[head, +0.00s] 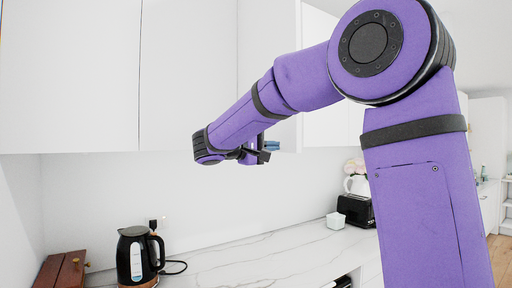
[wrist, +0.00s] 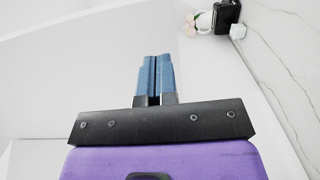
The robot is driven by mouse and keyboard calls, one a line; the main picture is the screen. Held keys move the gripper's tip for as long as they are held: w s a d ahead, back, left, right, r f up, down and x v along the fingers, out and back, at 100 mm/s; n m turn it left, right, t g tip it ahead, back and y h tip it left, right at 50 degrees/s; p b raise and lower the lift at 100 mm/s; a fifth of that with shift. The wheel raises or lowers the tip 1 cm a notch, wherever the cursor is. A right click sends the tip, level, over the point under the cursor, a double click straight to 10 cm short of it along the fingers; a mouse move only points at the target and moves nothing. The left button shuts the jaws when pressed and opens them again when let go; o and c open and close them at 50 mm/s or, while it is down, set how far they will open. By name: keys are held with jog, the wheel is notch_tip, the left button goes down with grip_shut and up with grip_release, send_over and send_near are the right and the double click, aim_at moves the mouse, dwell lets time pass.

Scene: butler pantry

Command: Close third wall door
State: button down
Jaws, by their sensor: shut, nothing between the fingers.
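The white wall doors run along the top left in the head view. The third door (head: 268,40) is the narrow white panel right of the second seam; it appears to stand out at an angle, though how far is hard to tell. My gripper (head: 272,146) is near this panel's lower edge, its blue fingers pointing right. In the wrist view my gripper (wrist: 157,75) has its two blue fingers together and empty, in front of plain white surfaces. I cannot tell whether the fingers touch the door. My forearm hides part of the panel's lower portion.
A white flower vase (head: 356,184) stands behind the toaster.

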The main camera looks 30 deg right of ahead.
jog(key=shift+d, duration=1.1)
